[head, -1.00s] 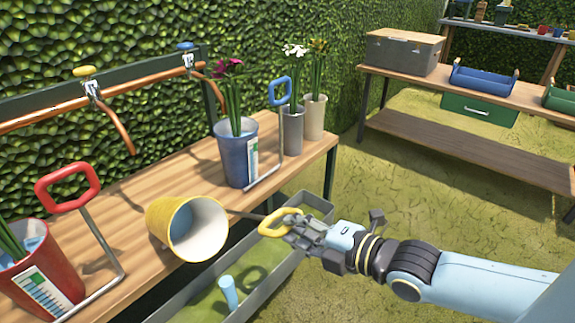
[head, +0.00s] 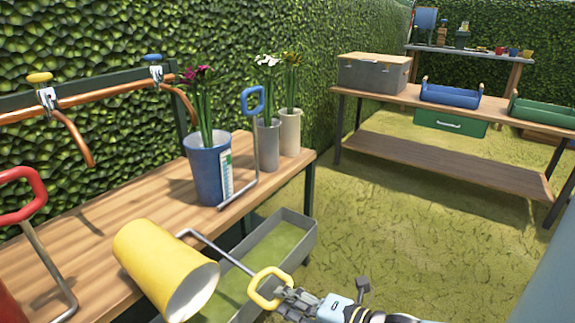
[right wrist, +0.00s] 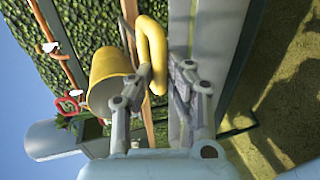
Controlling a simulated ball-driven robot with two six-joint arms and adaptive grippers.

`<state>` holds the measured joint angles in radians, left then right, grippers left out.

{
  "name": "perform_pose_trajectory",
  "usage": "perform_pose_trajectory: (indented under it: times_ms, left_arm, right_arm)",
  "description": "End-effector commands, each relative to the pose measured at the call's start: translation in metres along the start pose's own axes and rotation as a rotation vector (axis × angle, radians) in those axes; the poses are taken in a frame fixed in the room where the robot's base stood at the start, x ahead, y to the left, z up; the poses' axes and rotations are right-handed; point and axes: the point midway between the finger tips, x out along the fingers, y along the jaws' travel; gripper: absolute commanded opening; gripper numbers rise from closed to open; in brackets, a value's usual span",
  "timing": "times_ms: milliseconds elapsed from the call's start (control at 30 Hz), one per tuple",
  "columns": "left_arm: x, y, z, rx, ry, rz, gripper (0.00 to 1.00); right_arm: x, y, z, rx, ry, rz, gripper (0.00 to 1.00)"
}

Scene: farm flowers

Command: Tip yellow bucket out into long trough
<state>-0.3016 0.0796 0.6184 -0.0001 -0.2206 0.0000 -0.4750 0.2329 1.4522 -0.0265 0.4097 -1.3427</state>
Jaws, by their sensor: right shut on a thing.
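The yellow bucket (head: 150,260) is tipped onto its side, with its pale mouth facing down and to the right, at the bench's front edge beside the near part of the trough. My right gripper (head: 282,299) is shut on the bucket's yellow handle grip (head: 268,286), which joins the bucket by a grey rod. The right wrist view also shows the bucket (right wrist: 108,72) and the grip between my fingers. The long grey trough (head: 302,227) lies low along the bench's front; its near part is hidden behind the bucket. My left gripper is not in view.
The wooden bench (head: 95,228) carries a blue bucket (head: 205,172) with flowers, two flower pots and, at the left edge, a red-handled bucket (head: 22,195). Copper taps run along the hedge. Open grass lies right of the trough.

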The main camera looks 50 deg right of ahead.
Motion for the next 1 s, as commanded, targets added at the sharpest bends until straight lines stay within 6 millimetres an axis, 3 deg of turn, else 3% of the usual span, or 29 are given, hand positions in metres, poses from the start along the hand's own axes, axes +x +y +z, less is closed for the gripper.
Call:
perform_pose_trajectory:
  times_ms: [33,367,400,567,833,1000]
  left_arm:
    - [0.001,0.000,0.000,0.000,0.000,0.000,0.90]
    - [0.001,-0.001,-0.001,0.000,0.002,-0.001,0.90]
    - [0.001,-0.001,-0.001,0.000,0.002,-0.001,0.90]
    - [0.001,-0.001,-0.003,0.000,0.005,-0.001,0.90]
    - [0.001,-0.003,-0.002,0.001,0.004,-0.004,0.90]
    - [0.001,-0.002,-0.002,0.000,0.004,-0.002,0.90]
  right_arm:
    - [-0.004,-0.008,0.000,0.001,-0.002,-0.018,0.00]
    - [-0.005,-0.010,0.000,0.000,-0.002,-0.022,0.00]
    - [-0.005,-0.010,0.000,0.000,-0.003,-0.022,0.19]
    - [-0.004,-0.008,0.000,0.000,-0.002,-0.017,0.38]
    - [-0.004,-0.005,0.000,0.000,-0.001,-0.011,0.38]
    - [-0.023,-0.005,0.000,-0.001,0.000,-0.012,0.38]
